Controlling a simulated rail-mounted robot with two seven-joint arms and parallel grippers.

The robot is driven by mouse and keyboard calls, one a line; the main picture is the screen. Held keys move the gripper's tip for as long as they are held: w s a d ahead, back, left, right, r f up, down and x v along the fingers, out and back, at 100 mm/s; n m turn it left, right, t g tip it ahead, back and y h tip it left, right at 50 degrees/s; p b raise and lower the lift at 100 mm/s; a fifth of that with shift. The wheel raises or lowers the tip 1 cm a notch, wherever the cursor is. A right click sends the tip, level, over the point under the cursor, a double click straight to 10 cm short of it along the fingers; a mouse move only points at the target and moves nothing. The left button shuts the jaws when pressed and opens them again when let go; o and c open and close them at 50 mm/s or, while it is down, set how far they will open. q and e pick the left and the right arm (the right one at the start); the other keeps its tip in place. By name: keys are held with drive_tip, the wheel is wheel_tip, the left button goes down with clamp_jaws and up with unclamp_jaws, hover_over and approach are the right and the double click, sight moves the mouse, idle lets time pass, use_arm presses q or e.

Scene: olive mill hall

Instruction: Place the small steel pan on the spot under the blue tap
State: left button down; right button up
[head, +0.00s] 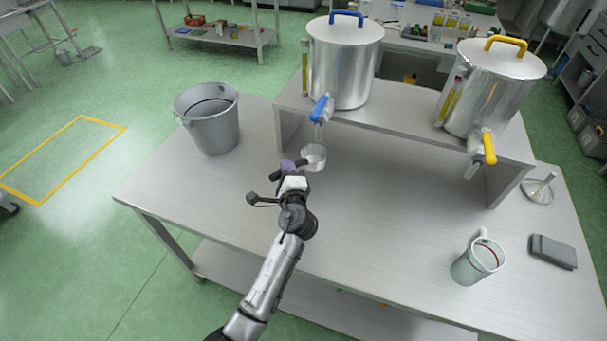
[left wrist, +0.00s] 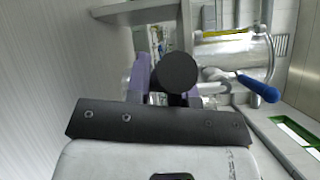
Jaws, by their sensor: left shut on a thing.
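The small steel pan (head: 314,158) is just in front of and below the spout of the blue tap (head: 320,108). I cannot tell whether its base touches the table. My left gripper (head: 289,167) is shut on the pan's dark handle, to the left of the bowl. In the left wrist view the round dark handle end (left wrist: 180,72) sits by the purple fingers, and the bowl is mostly hidden behind it. The blue tap's lever (left wrist: 258,88) shows at the right there. The spot under the tap cannot be made out. My right gripper is out of view.
Steel drums with a blue handle (head: 344,62) and a yellow handle (head: 492,88) stand on a raised shelf (head: 405,112). A grey bucket (head: 210,118) stands left. The table's middle is clear.

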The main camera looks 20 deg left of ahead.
use_arm(q)
drive_tip(key=shift+t+h, duration=0.3)
drive_tip(key=shift+h, duration=0.1)
drive_tip(key=f+b, duration=0.1)
drive_tip(key=f, duration=0.4)
drive_tip(key=f+b, duration=0.1)
drive_tip(key=f, duration=0.2)
drive_tip(key=shift+s+d+b, duration=0.2)
drive_tip(key=shift+d+b, duration=0.1)
drive_tip(key=shift+d, duration=0.1)
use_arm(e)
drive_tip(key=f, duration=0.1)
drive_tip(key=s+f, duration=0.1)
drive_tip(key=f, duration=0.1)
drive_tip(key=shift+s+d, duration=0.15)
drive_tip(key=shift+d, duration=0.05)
use_arm(q)
drive_tip(key=shift+f, duration=0.15)
drive_tip(key=c, duration=1)
unclamp_jaws()
drive_tip(key=shift+m, duration=0.3)
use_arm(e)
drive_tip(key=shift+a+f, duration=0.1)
